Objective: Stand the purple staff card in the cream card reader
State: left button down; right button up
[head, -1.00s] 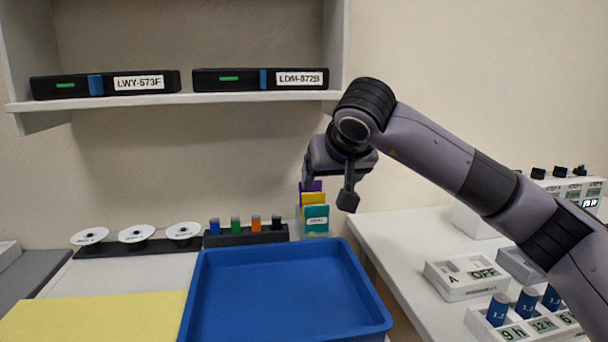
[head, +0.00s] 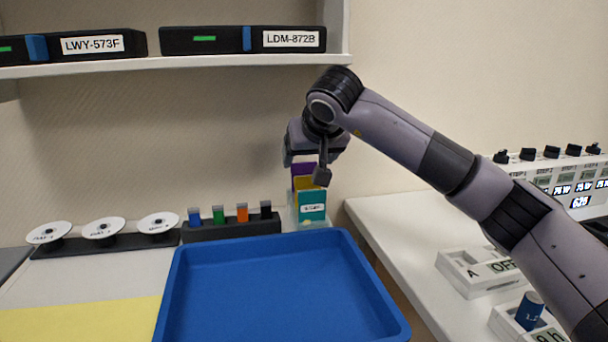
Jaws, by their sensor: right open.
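The purple staff card (head: 299,170) stands at the back of a small clear holder, behind a yellow card (head: 304,183) and a teal card (head: 312,204). Only part of the purple card shows. My right gripper (head: 304,167) is open and points down at the purple card's upper part, with one finger on each side of it in the picture. I cannot tell whether the fingers touch it. My left gripper is not in view. I cannot make out a cream card reader for certain.
A blue tray (head: 275,245) lies in front of the cards. A dark rack (head: 232,227) with coloured pieces and several white discs stand to the left. A shelf (head: 175,62) with black boxes hangs above. A side table (head: 390,220) on the right holds white devices.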

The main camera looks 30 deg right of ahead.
aim_at(304, 164)
jog(key=shift+p+x, duration=0.3)
jog(key=shift+x, duration=0.8)
jog(key=shift+w+d+f, duration=0.1)
jog(key=shift+w+f, duration=0.1)
jog(key=shift+w, duration=0.15)
jog(key=shift+w+f, duration=0.25)
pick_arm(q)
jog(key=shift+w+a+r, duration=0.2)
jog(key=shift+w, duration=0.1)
pick_arm(e)
jog(key=c, duration=0.6)
jog(key=shift+r+p, duration=0.2)
jog(key=shift+p, duration=0.15)
pick_arm(q)
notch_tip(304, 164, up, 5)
jog(key=p, duration=0.4)
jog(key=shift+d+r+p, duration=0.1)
jog(key=shift+p, duration=0.2)
pick_arm(e)
notch_tip(304, 164, up, 5)
jog(key=shift+f, duration=0.2)
